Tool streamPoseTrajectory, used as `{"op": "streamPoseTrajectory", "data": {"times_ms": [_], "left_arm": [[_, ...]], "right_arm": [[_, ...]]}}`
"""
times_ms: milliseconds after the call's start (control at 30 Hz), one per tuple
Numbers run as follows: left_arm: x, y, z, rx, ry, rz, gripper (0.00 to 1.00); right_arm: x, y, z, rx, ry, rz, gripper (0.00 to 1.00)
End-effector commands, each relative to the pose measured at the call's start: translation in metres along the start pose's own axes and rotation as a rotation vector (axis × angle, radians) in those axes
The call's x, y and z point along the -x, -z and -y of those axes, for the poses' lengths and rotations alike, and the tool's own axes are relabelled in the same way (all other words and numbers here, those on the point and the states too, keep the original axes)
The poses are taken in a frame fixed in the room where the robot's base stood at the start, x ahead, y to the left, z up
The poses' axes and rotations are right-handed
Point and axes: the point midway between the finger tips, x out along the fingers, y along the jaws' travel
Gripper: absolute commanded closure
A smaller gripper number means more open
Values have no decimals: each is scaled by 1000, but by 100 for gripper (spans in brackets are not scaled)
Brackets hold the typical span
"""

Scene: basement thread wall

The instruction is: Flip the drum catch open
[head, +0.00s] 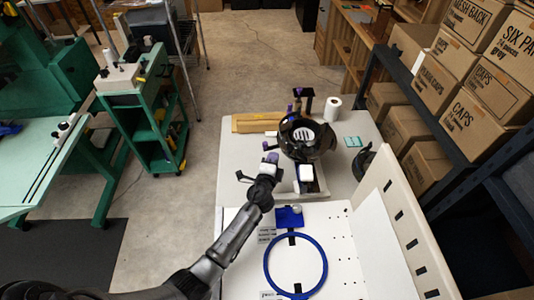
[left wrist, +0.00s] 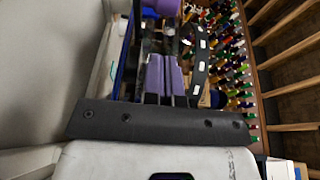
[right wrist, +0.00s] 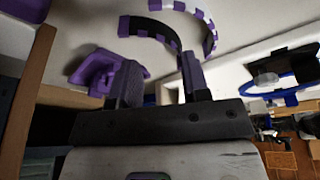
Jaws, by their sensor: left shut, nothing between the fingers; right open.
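The drum (head: 301,136), a dark round frame with a pale striped centre, stands on the far part of the white table. My left gripper (head: 271,157) is just left of and nearer than the drum. In the left wrist view its purple fingers (left wrist: 164,76) are together and empty, beside a curved black strip (left wrist: 201,60) with pale squares. In the right wrist view my right gripper (right wrist: 158,65) is open and empty. Purple-and-black curved bands (right wrist: 180,28) and a purple looped part (right wrist: 95,70) lie beyond it.
A blue hoop (head: 268,262) lies on the white board at the table's front. Boxes on a shelf (head: 475,115) line the right. A green cart (head: 150,122) is left, across open floor.

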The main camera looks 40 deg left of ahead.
Motion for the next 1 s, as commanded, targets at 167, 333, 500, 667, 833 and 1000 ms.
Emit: {"op": "streamPoseTrajectory", "data": {"times_ms": [167,333,500,667,833,1000], "left_arm": [[-15,-18,0,-4,0,2,100],[-22,-25,0,-2,-1,1,100],[-24,-27,-1,-1,-1,0,100],[-24,-28,0,-1,-1,0,100],[-24,-29,0,-2,-1,0,100],[-24,-48,1,-5,-1,-13,100]], "right_arm": [[0,0,0,-1,1,0,57],[-1,0,0,-1,1,0,57],[-1,0,0,-1,0,0,57],[-1,0,0,-1,0,0,57],[0,0,0,1,-1,0,57],[3,1,-1,4,-3,0,57]]}}
